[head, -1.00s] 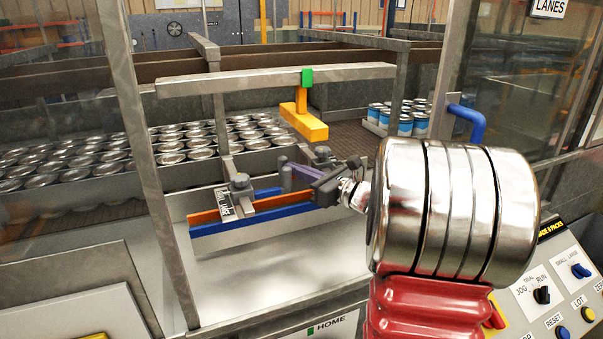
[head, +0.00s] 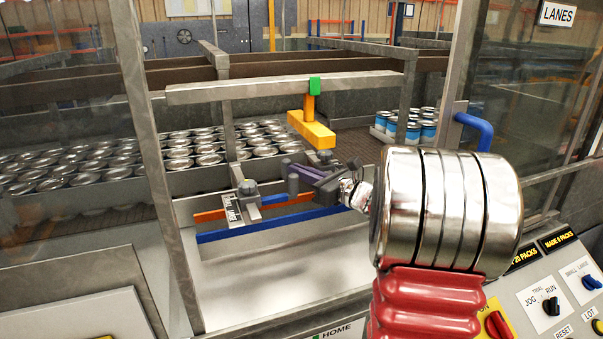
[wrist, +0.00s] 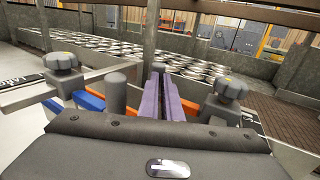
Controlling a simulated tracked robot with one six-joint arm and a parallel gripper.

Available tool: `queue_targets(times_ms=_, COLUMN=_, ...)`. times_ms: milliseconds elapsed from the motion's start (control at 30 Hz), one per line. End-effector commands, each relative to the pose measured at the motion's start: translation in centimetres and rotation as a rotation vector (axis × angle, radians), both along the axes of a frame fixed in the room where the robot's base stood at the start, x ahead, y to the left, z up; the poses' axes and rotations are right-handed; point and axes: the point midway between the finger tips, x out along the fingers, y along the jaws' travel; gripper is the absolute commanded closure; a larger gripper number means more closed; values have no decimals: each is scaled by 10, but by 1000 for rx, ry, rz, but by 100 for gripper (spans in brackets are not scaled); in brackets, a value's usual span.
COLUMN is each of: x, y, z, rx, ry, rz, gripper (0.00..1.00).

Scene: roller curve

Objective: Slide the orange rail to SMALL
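The orange rail (head: 272,200) runs behind the blue rail (head: 265,226), with a gap between them; the left clamp crosses both. Part of it is hidden by the clamp and gripper. In the wrist view it shows beside the fingers (wrist: 127,110). My gripper (head: 291,168) has purple fingers over the rails, between the two knobs. In the wrist view the fingers (wrist: 161,92) lie close together, with nothing visible between them. A grey post (wrist: 116,94) stands just left of them; contact cannot be told. The label plate (head: 231,211) at the left clamp is too small to read.
A yellow block (head: 312,130) hangs from the grey crossbar above. Cans (head: 200,150) fill the lane behind. A grey frame post (head: 160,170) stands at left, a control panel (head: 550,300) at right.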

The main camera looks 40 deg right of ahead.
Motion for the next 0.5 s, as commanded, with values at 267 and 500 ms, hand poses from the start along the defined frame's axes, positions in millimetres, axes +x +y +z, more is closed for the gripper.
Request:
queue_targets(times_ms=267, x=-9, y=-1, z=4, rx=-1, ry=-6, rz=4, gripper=100)
queue_targets(times_ms=500, x=-46, y=-10, z=2, rx=-1, ry=-4, rz=-1, gripper=100)
